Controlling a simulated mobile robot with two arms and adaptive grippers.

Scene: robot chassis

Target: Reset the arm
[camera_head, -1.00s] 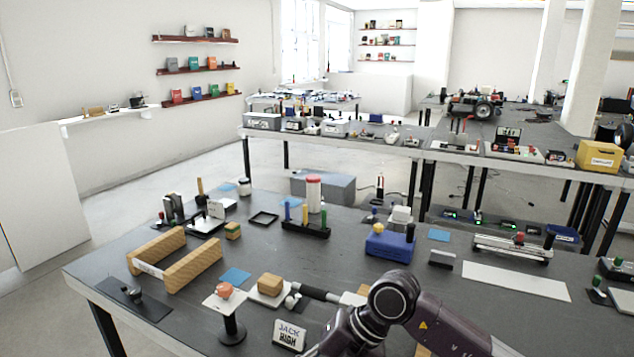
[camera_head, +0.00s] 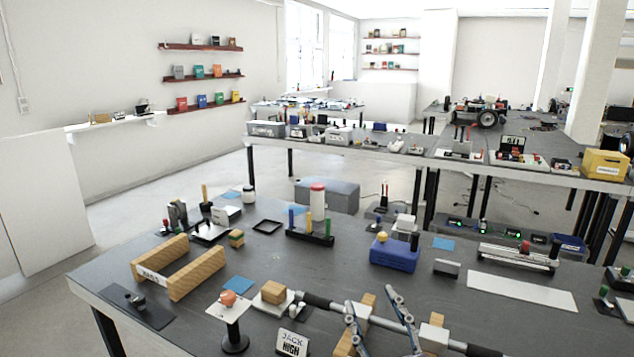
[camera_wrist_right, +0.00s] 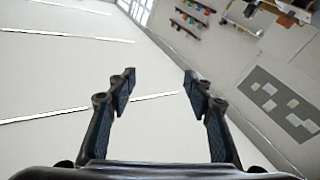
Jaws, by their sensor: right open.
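My right gripper (camera_head: 369,298) rises from the bottom edge in the head view, in front of the near table (camera_head: 330,250). Its two fingers point up and stand apart, with nothing held between them. In the right wrist view the gripper (camera_wrist_right: 160,78) is also open and empty, with a pale wall or ceiling and tilted room parts behind it. Most of my right arm is below the picture. My left arm and left gripper do not show.
Beside the gripper are a "JACK HIGH" sign (camera_head: 292,342), a dark bar (camera_head: 322,301) and wooden blocks (camera_head: 366,303). A blue box (camera_head: 394,254) stands behind it. A wooden frame (camera_head: 207,272) lies to the left; a white sheet (camera_head: 521,291) lies right.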

